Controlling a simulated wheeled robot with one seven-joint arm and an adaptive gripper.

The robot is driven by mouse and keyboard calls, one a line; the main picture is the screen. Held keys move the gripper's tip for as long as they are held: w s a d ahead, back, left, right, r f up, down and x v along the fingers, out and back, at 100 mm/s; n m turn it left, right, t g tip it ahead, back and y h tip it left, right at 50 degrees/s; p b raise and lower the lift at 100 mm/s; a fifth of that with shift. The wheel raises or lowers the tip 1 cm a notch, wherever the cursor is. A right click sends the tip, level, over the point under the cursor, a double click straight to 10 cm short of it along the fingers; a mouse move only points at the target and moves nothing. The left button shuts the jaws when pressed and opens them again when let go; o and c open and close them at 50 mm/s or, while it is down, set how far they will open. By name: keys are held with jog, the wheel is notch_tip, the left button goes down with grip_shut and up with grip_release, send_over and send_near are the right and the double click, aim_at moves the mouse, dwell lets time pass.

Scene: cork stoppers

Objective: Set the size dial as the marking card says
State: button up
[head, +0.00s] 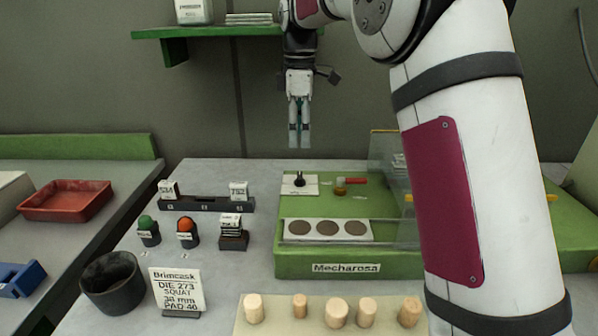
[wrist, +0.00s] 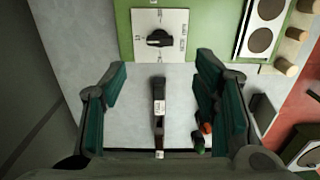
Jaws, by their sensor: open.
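The size dial is a black knob (head: 299,180) on a white plate on the green Mecharosa machine (head: 345,266). The knob also shows in the wrist view (wrist: 158,38), with small markings around it too small to read. The marking card (head: 177,290) stands at the front left and reads Brimcask, DIE 273, SQUAT, 38 mm, PAD 40. My gripper (head: 300,142) hangs fingers down in the air above and behind the dial in the head view. In the wrist view its open, empty fingers (wrist: 160,72) lie below the dial plate, apart from the knob.
A dark rack (head: 206,204) with labelled blocks stands left of the machine. Green (head: 146,224) and orange-topped (head: 185,225) pieces and a block stack (head: 232,228) stand before it. A dark cup (head: 112,285) is front left. Several corks (head: 337,312) stand on a front mat. A clear panel (head: 390,180) rises at right.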

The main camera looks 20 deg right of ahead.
aim_at(300, 175)
notch_tip(300, 175, down, 11)
jog(key=shift+r+b, duration=0.15)
jog(key=shift+b, duration=0.35)
jog(key=shift+c, duration=0.2)
jog(key=c, duration=1.1)
